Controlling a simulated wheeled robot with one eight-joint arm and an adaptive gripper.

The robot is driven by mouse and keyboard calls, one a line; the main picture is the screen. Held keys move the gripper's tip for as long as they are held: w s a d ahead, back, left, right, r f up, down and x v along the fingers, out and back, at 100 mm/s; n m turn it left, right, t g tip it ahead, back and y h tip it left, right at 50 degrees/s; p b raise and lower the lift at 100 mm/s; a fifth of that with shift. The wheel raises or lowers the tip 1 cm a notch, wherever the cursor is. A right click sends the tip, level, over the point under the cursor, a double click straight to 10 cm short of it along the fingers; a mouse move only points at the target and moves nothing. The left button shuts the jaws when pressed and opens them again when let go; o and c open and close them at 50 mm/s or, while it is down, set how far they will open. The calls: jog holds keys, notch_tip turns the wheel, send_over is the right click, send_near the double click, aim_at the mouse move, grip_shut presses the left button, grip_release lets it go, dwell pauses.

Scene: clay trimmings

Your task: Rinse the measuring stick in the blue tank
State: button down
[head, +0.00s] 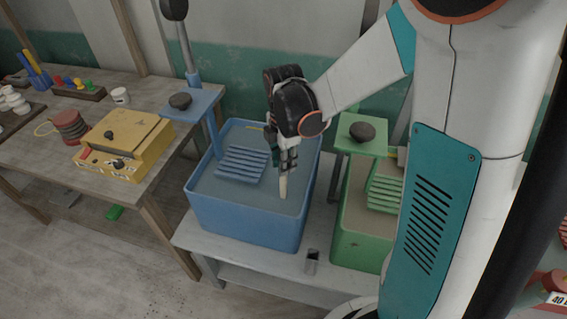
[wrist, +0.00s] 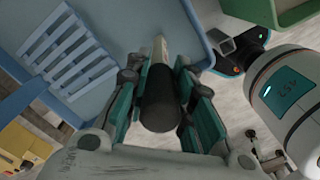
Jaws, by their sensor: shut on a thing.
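The blue tank (head: 238,222) stands on a low grey bench and holds greyish liquid. My gripper (head: 288,160) is over the right half of the tank, pointing down, shut on the measuring stick (head: 283,187). The stick's pale end points down within the tank's outline, close to the liquid; I cannot tell whether its tip is under the surface. In the wrist view, the stick's dark handle (wrist: 160,100) is between the fingers of my gripper (wrist: 163,82), and its pale shaft extends beyond them. The handle is hidden in the head view.
A blue slatted rack (head: 243,163) takes up the tank's back left. A green tank (head: 355,240) stands close to the right. A wooden table with a yellow box (head: 125,140) is at left.

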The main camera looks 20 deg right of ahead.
notch_tip(320, 180, up, 20)
jog(key=p, duration=1.3)
jog(key=shift+f, duration=0.15)
dwell(0.4)
